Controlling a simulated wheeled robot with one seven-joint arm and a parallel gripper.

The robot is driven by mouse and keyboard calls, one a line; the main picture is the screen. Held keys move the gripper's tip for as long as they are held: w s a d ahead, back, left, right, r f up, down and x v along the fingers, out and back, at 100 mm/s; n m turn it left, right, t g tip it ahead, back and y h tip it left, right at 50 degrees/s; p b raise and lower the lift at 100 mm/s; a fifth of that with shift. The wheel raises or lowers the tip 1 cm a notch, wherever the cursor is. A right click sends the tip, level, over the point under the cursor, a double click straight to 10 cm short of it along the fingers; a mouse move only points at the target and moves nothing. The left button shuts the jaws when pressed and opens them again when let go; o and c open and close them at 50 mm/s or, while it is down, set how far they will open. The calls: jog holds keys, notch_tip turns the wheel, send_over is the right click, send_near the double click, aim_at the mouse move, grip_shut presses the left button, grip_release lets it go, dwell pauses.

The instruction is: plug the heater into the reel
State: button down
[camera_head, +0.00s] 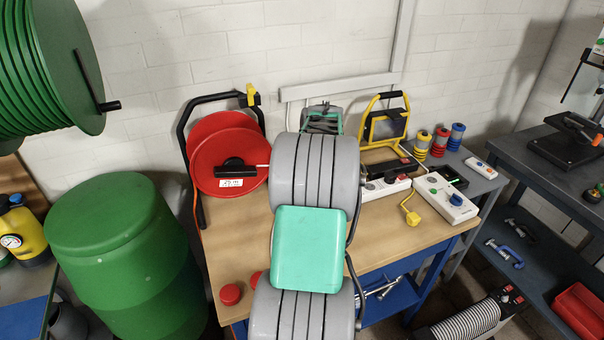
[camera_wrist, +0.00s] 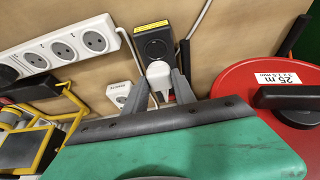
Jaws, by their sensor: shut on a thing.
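In the wrist view my gripper (camera_wrist: 159,84) is shut on a white plug (camera_wrist: 158,69). The plug is close to a black socket box (camera_wrist: 154,40) with one round socket; I cannot tell whether they touch. In the head view my grey and green arm hides the gripper and plug. The red reel (camera_head: 218,155) stands upright at the left of the bench, with a black frame and a "25 m" label. It also shows at the right of the wrist view (camera_wrist: 270,85). A teal and grey device (camera_head: 322,120), perhaps the heater, stands at the back, partly hidden.
A white multi-socket strip (camera_wrist: 70,45) lies beside the black box. A yellow work lamp (camera_head: 386,125), a yellow plug (camera_head: 411,217) and another white strip (camera_head: 447,198) are on the right. Red caps (camera_head: 231,294) lie near the bench's front left. A green barrel (camera_head: 120,255) stands left.

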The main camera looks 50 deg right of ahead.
jog(key=shift+f+b, duration=1)
jog(key=shift+f, duration=1.05)
jog(key=shift+f+b, duration=0.65)
dwell(0.6)
jog(key=c, duration=0.9)
grip_release()
jog(key=shift+c, duration=0.2)
jog(key=v, duration=0.8)
jog(key=shift+b, duration=0.45)
